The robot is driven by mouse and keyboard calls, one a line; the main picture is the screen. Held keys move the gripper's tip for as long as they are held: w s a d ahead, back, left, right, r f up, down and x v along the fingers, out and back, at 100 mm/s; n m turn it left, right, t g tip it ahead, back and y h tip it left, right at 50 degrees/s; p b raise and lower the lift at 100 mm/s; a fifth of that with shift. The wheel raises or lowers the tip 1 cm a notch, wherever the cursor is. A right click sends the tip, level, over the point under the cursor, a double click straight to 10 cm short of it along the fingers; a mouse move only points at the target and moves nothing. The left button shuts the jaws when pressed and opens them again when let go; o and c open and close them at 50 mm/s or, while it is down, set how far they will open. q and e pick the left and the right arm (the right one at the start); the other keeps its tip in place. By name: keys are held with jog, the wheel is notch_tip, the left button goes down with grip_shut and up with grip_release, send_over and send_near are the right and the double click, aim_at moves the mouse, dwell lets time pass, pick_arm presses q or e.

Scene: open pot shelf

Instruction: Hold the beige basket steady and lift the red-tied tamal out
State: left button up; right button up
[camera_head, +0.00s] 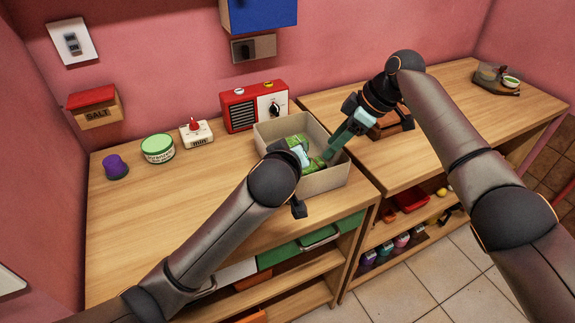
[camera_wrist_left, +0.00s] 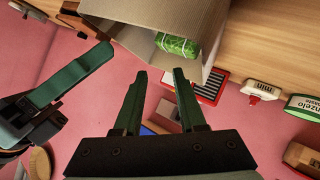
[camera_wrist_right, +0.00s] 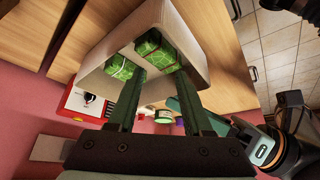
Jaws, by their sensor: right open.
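The beige basket (camera_head: 325,180) stands on the wooden counter and holds green wrapped tamales. One tamal (camera_wrist_left: 178,45) shows in the left wrist view. My right gripper (camera_head: 330,153) is open and points down at the basket's right side, its fingers near the tamales. My left gripper (camera_wrist_left: 160,74) is open beside the basket's rim, nothing between its fingers; in the head view my left arm partly hides it.
A red radio (camera_head: 254,106) stands close behind the basket. A white timer (camera_head: 196,132), a green-lidded jar (camera_head: 158,149) and a purple item (camera_head: 115,166) stand to the left. A brown object (camera_head: 390,124) lies right of the basket. The counter's front left is clear.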

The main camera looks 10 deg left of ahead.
pick_arm(q)
jog(key=s+a+r+g+y, duration=0.1)
jog(key=s+a+y, duration=0.1)
jog(key=a+y, duration=0.35)
jog(key=s+d, duration=0.1)
jog(key=s+d+y, duration=0.1)
jog(key=d, duration=0.1)
jog(key=s+d+y, duration=0.1)
jog(key=d, duration=0.1)
jog(key=shift+s+f, duration=0.1)
jog(key=shift+f, duration=0.15)
jog(key=x, duration=1.2)
jog(key=shift+a+f, duration=0.15)
jog(key=shift+c, duration=0.2)
grip_shut()
jog(key=shift+o, duration=0.2)
grip_release()
